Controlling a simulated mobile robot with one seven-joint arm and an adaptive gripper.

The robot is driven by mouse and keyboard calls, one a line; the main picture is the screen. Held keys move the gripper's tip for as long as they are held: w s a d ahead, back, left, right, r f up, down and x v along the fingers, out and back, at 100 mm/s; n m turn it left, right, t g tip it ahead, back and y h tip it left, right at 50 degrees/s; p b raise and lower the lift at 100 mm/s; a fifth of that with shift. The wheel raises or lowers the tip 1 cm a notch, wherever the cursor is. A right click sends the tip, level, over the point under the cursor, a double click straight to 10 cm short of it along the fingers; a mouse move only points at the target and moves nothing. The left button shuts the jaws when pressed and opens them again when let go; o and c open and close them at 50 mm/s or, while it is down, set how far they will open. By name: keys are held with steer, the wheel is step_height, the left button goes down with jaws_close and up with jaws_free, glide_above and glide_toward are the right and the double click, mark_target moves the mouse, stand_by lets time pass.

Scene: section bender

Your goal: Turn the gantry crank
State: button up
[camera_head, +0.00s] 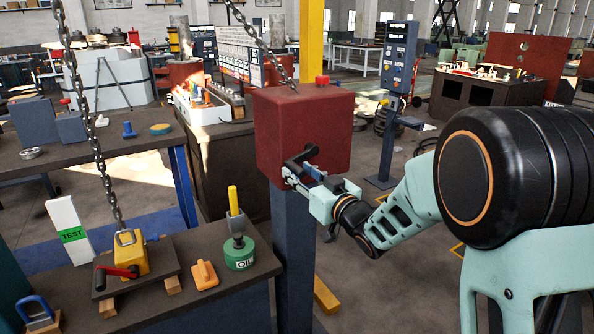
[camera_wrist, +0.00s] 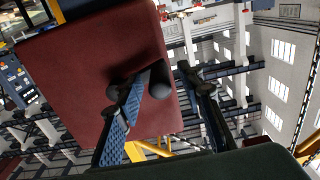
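A dark red box (camera_head: 303,128) stands on top of a blue post. A black crank (camera_head: 300,160) sits on the side of the box facing me. In the wrist view the crank (camera_wrist: 160,80) shows a rounded dark end against the red face. My gripper (camera_head: 303,174) is at the crank, and its fingers reach toward the box face. In the wrist view my gripper (camera_wrist: 165,88) is open, with a wide gap between its blue-padded fingers. The left finger overlaps part of the crank, and the crank's end shows between the fingers. I cannot tell whether they touch.
A blue post (camera_head: 293,255) carries the box. Chains hang at left. Floor shows free behind my arm.

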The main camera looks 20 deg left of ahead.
steer(key=shift+x, duration=0.9)
jaws_close()
